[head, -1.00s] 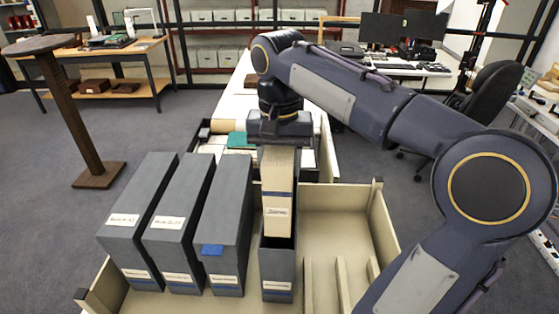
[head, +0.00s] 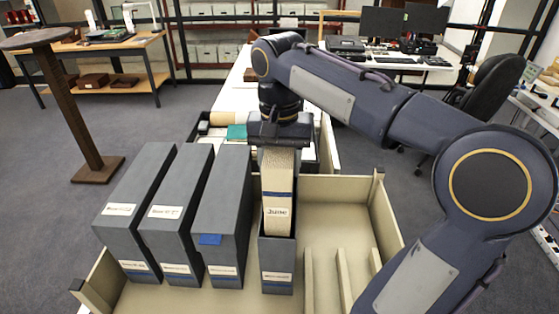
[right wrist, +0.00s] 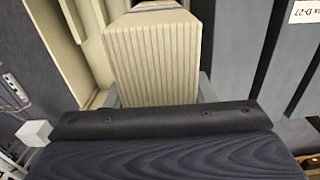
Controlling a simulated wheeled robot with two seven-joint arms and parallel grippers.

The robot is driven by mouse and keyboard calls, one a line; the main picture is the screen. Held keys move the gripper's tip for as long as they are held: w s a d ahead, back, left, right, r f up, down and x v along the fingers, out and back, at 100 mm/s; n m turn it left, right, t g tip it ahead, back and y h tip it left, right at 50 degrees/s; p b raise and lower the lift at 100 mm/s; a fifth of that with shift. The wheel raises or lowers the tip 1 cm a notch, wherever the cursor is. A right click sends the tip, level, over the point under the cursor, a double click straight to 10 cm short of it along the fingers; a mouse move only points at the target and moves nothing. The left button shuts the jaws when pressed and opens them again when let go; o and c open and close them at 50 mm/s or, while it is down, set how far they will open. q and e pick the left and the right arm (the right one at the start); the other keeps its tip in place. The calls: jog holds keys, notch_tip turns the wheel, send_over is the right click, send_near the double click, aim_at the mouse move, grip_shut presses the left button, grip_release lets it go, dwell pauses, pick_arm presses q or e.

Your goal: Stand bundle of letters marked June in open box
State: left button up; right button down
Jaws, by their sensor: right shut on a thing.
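The bundle of letters (head: 279,180) is cream, with a blue band and a label that reads like June. It stands upright with its lower part inside the open grey box (head: 277,268). My right gripper (head: 277,146) is above the box and shut on the top of the bundle. In the right wrist view the bundle (right wrist: 153,62) shows its ridged paper edges just beyond the dark gripper body (right wrist: 160,122). The bundle's bottom is hidden by the box front. My left gripper is not in view.
Several closed grey boxes, including one with a blue tab (head: 222,215), stand just left of the open box. They sit in a cream tray (head: 345,225) with low dividers and free room at right. Another tray with a green folder (head: 237,132) lies behind.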

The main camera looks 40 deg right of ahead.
jog(key=shift+f, duration=0.45)
jog(key=shift+f+b, duration=1.65)
jog(key=shift+f, duration=0.55)
jog(key=shift+f+b, duration=1.55)
jog(key=shift+f, duration=0.6)
jog(key=c, duration=0.6)
grip_release()
jog(key=shift+r, duration=0.1)
notch_tip(320, 180, up, 6)
jog(key=p, duration=0.6)
